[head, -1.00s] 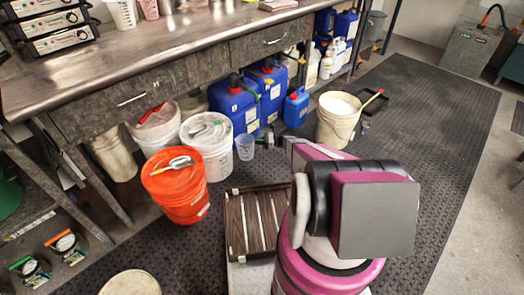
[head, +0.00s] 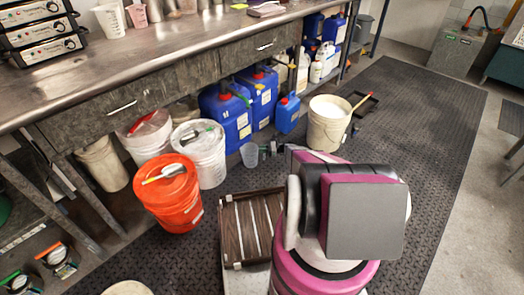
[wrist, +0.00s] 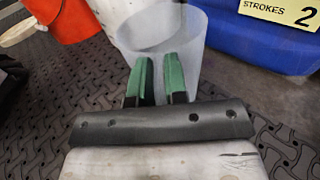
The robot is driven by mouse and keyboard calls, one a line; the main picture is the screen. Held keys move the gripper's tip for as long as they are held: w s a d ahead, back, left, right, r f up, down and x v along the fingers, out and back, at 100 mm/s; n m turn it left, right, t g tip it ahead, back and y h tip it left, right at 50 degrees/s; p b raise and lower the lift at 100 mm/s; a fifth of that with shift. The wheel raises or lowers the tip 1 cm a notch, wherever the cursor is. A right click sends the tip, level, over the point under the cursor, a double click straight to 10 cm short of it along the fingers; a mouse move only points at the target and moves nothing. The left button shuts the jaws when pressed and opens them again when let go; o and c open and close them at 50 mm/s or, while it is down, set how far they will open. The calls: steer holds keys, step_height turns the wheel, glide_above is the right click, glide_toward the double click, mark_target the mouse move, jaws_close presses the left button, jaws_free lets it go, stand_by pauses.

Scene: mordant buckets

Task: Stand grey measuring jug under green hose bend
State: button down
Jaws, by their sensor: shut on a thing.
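The grey measuring jug (head: 249,155) is translucent and upright, low by the floor in front of the blue drums in the head view. In the wrist view the jug (wrist: 150,30) is just beyond my fingers, its open rim toward the camera. My gripper (wrist: 161,80) has green finger pads close together, shut on the jug's near side. I cannot tell whether the jug's base touches the floor. A green bend (head: 238,94), probably the hose bend, sticks out at the front of the left blue drum, above and left of the jug.
Blue drums (head: 226,122) stand under the bench behind the jug. A white bucket (head: 203,158) and an orange bucket (head: 170,200) are to its left. A cream bucket (head: 326,128) stands right. A slatted wooden tray (head: 236,235) lies in front. Dark matting is clear farther right.

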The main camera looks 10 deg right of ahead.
steer(key=shift+f, duration=0.1)
steer(key=c, duration=1.1)
jaws_free()
steer(key=shift+c, duration=0.2)
